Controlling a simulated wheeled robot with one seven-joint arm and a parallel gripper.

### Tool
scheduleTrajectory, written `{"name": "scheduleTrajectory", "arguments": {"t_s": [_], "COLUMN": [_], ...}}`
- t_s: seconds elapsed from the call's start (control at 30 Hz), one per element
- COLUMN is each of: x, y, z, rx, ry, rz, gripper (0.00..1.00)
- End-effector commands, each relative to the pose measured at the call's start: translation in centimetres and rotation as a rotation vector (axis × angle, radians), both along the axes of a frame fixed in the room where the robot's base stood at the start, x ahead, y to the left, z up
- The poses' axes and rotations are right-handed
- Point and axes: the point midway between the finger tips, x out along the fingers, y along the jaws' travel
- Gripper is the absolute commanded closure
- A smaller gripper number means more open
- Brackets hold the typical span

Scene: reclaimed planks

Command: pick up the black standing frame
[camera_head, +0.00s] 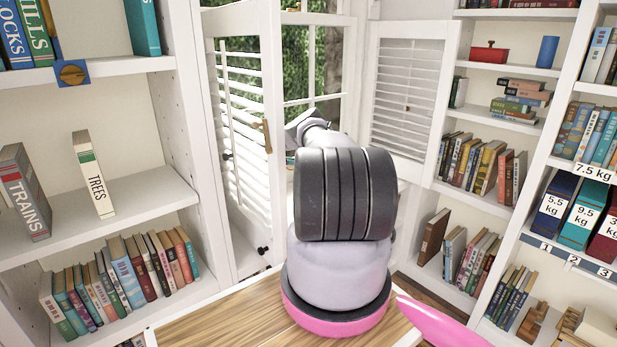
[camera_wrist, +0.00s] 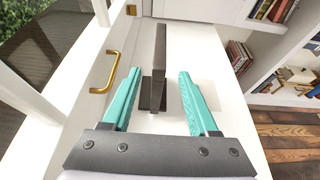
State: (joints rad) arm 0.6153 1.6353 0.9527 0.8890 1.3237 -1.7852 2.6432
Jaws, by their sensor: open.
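The black standing frame (camera_wrist: 157,68) shows in the wrist view as a thin dark upright piece seen nearly edge-on, with a dark base on a white surface (camera_wrist: 205,50). My gripper (camera_wrist: 158,74) is open, with one teal finger to the left of the frame and one to the right. Gaps show on both sides, and neither finger visibly touches it. I cannot tell how deep the frame sits between the fingers. In the head view my arm hides the frame and the gripper.
A brass handle (camera_wrist: 105,73) is left of the frame, near a window. White bookshelves (camera_wrist: 264,25) stand at the right. In the head view, louvred shutters (camera_head: 243,120) flank the window behind my arm, and bookshelves (camera_head: 130,195) fill the left. A wooden top (camera_head: 215,318) lies below.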

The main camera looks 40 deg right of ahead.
Motion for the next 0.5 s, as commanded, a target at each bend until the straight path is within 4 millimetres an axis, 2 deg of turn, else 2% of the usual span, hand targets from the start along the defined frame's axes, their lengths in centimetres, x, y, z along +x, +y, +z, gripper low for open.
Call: {"name": "scheduleTrajectory", "arguments": {"t_s": [0.1, 0.33, 0.5], "x": [0.2, 0.3, 0.5], "y": [-1.5, -3.1, -5.2], "z": [-0.7, -1.4, -2.5], "rx": [0.001, 0.001, 0.000], "ry": [-0.001, -0.002, -0.001], "rz": [-0.002, -0.001, -0.003], "gripper": [0.40, 0.40, 0.40]}}
